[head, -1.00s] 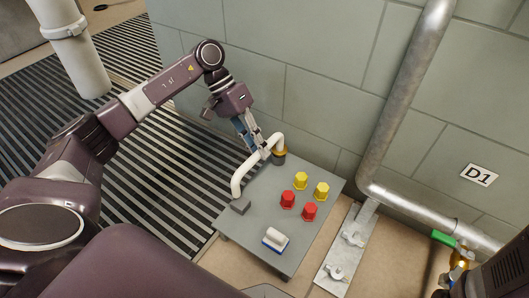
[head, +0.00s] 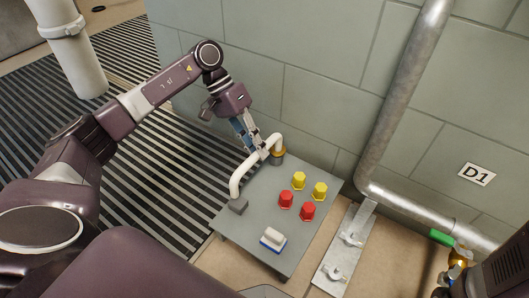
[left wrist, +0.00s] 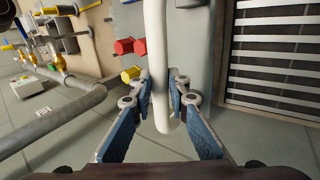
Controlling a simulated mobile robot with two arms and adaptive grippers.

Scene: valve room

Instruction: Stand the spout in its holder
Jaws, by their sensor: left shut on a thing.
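The spout (head: 244,173) is a white bent tube over the far left part of a grey table. In the left wrist view the white tube (left wrist: 156,60) runs down between the two blue-padded fingers (left wrist: 163,110). Dark parts of my right arm fill the lower right corner of the head view; its fingertips are not clear.
A wall stands behind. A pipe (head: 400,110) and a metal plate (head: 345,248) lie to the right.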

